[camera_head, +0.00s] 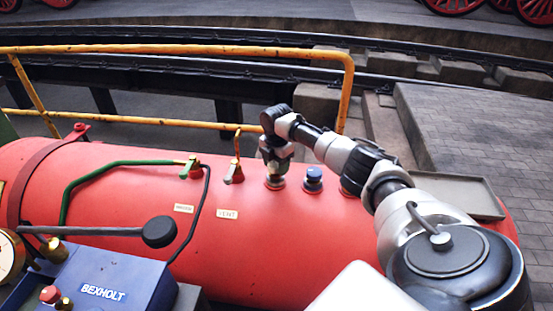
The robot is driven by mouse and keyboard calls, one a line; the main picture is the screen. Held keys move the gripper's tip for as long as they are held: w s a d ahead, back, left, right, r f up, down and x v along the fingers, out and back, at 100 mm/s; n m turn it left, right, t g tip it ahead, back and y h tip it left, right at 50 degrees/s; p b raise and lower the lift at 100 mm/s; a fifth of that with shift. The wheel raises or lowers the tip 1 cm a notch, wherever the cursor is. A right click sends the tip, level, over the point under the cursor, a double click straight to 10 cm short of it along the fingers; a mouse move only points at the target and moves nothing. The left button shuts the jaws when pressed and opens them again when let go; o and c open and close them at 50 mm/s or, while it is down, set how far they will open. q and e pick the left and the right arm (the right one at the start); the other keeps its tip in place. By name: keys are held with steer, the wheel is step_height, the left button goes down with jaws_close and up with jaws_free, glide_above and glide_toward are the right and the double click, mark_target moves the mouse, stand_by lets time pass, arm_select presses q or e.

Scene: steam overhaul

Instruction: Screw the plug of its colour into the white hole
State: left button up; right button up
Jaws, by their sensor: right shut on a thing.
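My right gripper (275,168) points down onto the top of the red boiler (270,245). It is shut on a plug (275,183), of which only a small pale part shows below the fingers, at the boiler surface. The fingers hide most of this plug and the hole under it, so I cannot tell how deep it sits. My right forearm partly covers another fitting farther right. My left gripper is not in view.
A grey tray (465,196) lies at the right behind my arm. A yellow handrail (180,49) runs behind the boiler.

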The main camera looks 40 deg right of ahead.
steer(key=shift+f, duration=0.4)
stand_by(0.8)
steer(key=o, duration=1.1)
steer(key=shift+c, duration=0.2)
steer(key=shift+c, duration=0.5)
steer(key=shift+c, duration=0.4)
